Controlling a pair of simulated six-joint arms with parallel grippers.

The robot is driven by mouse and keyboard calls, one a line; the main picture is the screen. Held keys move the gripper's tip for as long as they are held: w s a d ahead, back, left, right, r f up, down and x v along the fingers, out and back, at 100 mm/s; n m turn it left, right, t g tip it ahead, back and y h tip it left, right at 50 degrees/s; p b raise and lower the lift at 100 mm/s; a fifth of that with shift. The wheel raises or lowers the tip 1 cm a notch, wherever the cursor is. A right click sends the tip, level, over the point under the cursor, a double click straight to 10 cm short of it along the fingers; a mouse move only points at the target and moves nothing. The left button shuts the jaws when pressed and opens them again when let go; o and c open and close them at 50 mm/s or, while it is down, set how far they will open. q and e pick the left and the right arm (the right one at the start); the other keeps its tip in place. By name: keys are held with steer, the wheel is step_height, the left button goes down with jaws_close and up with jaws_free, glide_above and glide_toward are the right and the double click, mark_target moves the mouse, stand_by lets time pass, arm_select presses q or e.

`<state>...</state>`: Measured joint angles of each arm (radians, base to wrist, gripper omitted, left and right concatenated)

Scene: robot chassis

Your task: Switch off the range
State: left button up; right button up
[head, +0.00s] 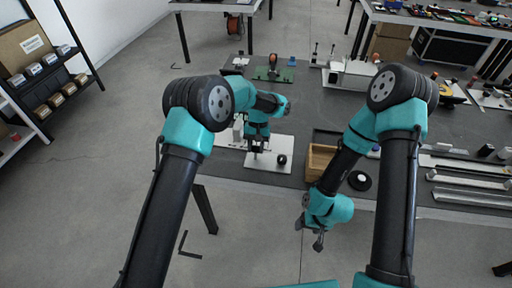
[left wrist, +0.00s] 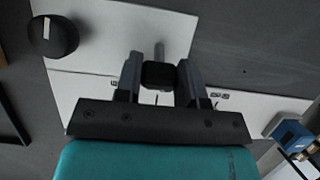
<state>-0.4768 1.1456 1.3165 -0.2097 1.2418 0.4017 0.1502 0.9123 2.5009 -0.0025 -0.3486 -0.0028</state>
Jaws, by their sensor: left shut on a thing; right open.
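A white plate (head: 262,165) lies on the dark table near its front edge. A round black knob (head: 282,159) with a light mark stands on it; it also shows at the upper left of the left wrist view (left wrist: 60,36). My left gripper (head: 257,151) is over the plate, left of this knob. In the left wrist view its fingers (left wrist: 160,82) are shut on a small black block (left wrist: 159,75), with a grey metal stem (left wrist: 158,50) beside it. My right gripper (head: 318,236) is open and empty in front of the table edge. No label naming the range is readable.
A wooden box (head: 319,160) and a black disc with a white centre (head: 360,180) are to the right. A green board (head: 274,74) lies at the back. A blue part (left wrist: 289,134) shows in the left wrist view. Bare table lies behind the plate.

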arm_select(q)
steer(key=shift+s, duration=0.15)
steer(key=shift+s+a+r+t+h, duration=0.1)
steer(key=shift+s+t+h, duration=0.15)
steer(key=shift+t, duration=0.45)
steer(key=shift+s+a+r+t+h, duration=0.15)
steer(key=shift+s+t, duration=0.2)
steer(key=shift+t, duration=0.35)
steer(key=shift+s+f+t+h, duration=0.1)
steer(key=shift+s+t+h, duration=0.25)
steer(key=shift+t, duration=0.55)
steer(key=shift+s+a+f+t+h, duration=0.1)
steer(key=shift+s+a+t+h, duration=0.15)
steer(key=shift+s+t, duration=0.55)
steer(key=shift+w, duration=0.25)
steer(key=o, duration=0.9)
steer(key=shift+o, duration=0.2)
steer(key=s+r, duration=0.2)
steer(key=r, duration=0.6)
steer(key=s+a+r, duration=0.1)
steer(key=r, duration=0.8)
steer(key=shift+s+t, duration=0.3)
steer(key=shift+s, duration=0.1)
